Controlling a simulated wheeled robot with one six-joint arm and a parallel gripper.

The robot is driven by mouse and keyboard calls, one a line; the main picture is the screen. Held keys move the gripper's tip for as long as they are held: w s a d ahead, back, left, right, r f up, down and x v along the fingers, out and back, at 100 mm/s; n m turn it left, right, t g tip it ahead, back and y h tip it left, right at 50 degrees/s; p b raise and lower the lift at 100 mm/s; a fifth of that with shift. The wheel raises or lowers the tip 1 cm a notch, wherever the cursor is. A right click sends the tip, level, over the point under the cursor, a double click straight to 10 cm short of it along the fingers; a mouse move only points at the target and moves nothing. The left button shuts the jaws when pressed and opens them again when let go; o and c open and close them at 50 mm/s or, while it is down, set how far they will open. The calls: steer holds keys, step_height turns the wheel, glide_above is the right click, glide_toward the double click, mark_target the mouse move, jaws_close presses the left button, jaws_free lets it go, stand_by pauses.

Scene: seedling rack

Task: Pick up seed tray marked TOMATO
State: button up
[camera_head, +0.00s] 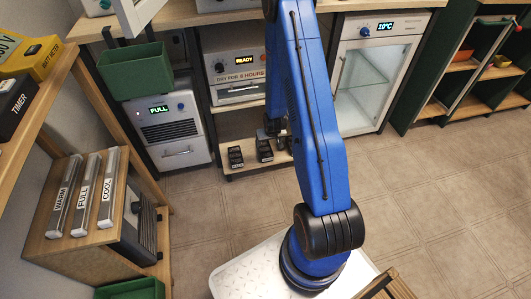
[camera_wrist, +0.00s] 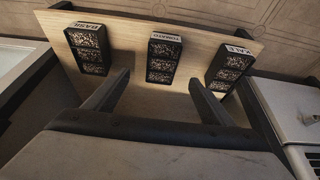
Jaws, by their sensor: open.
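The seed tray marked TOMATO (camera_wrist: 163,58) is a dark, narrow tray with soil cells and a white label. It stands in the middle of a row of three on a light wooden shelf (camera_wrist: 130,95) in the wrist view. My gripper (camera_wrist: 160,78) is open and empty. Its two fingers point toward the TOMATO tray, one to each side, with the tray apparently beyond the tips. In the head view my gripper (camera_head: 273,130) hangs over the low shelf, just above a dark tray (camera_head: 264,150); labels there are unreadable.
In the wrist view a BASIL tray (camera_wrist: 89,48) stands left and a KALE tray (camera_wrist: 230,66) right on the same shelf. White cabinets flank the shelf. In the head view a FULL machine (camera_head: 172,132) stands left and a glass-front cooler (camera_head: 372,80) right. The tiled floor is clear.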

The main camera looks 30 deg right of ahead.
mark_target(265, 149)
steer(key=shift+x, duration=6.65)
steer(key=shift+w+a+f, duration=0.1)
steer(key=shift+a+f, duration=0.05)
steer(key=shift+a, duration=0.05)
steer(key=c, duration=1.3)
